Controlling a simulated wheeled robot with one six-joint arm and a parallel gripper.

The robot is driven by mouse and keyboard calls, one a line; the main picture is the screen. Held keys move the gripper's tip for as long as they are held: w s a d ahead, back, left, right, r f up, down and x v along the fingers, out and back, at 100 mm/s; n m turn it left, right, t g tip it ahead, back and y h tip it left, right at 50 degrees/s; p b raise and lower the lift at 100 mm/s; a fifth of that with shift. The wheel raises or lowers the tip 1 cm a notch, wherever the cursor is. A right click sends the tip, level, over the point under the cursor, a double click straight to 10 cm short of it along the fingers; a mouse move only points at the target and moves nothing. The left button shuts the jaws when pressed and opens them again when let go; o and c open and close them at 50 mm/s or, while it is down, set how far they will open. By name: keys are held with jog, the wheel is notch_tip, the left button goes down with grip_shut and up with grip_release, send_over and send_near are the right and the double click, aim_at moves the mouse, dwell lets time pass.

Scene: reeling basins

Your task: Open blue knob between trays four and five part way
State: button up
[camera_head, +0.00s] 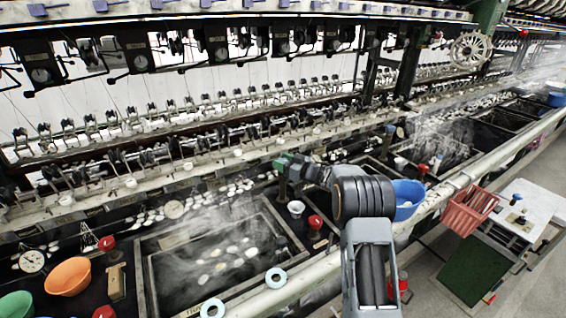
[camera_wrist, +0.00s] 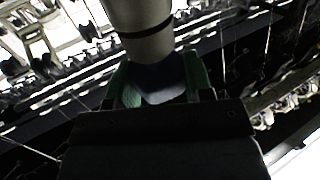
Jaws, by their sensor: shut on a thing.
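My gripper (camera_head: 286,164) reaches left over the work bench, by the far right corner of the nearest steaming basin. In the wrist view its two green fingers (camera_wrist: 160,84) are shut on a dark, bluish knob (camera_wrist: 162,88), with one finger on each side. A grey cylinder with a black band (camera_wrist: 142,30) stands just above the knob in that view. In the head view the gripper and arm hide the held knob. How far the knob is turned cannot be told.
The nearest basin (camera_head: 146,284) holds pale cocoons in steaming water. A white cup (camera_head: 296,208) and a red knob (camera_head: 315,222) stand close under my arm. A blue bowl (camera_head: 408,198) and a red basket (camera_head: 468,210) are to the right. Reeling machinery runs along behind.

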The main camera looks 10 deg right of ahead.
jog(key=o, duration=0.9)
jog(key=b+v, duration=0.1)
jog(key=v, duration=1.3)
jog(key=shift+w+b, duration=0.1)
jog(key=shift+b, duration=0.3)
